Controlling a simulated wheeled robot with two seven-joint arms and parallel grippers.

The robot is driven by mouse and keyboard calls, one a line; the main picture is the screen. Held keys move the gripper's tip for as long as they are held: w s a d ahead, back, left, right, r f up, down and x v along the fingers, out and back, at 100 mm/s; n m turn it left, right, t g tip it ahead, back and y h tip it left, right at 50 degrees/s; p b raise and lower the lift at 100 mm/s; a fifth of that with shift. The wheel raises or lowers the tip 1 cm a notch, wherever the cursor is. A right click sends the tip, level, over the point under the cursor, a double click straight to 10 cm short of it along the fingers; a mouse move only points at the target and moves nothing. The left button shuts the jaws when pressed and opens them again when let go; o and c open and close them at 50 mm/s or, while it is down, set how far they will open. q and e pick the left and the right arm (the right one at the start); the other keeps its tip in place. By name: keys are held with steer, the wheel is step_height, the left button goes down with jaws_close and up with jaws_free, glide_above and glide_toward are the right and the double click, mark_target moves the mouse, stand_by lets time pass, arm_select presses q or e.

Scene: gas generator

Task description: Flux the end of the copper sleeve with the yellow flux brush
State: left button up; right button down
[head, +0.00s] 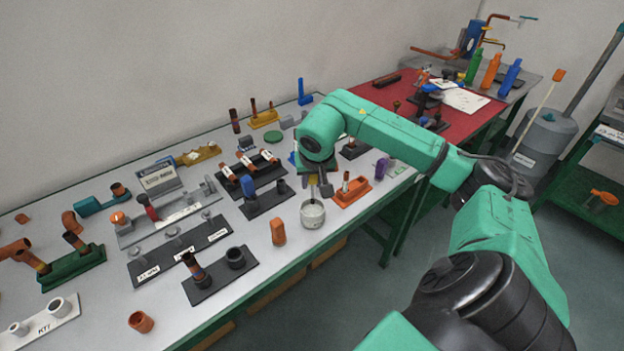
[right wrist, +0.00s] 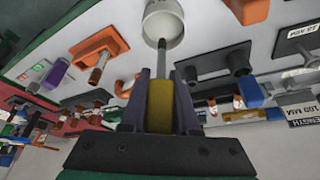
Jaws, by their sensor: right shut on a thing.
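The pot also shows in the head view (head: 312,214), just below the gripper. A copper-orange sleeve-like piece (head: 278,232) stands left of the pot; another (head: 141,321) is near the front left. I cannot tell which is the task's sleeve.
A black stand (head: 222,274) with fittings is to the left, and a black rack (head: 265,200) is behind. A red mat (head: 465,92) covers the bench's far right. Several fittings crowd the grey bench.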

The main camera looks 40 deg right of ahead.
mark_target(312, 191)
steer(key=shift+f+b, duration=1.55)
steer(key=shift+f, duration=0.4)
steer(key=shift+r, duration=0.1)
step_height(312, 191, up, 6)
steer(key=p, duration=0.5)
steer(key=shift+r, duration=0.15)
steer(key=shift+f, duration=0.2)
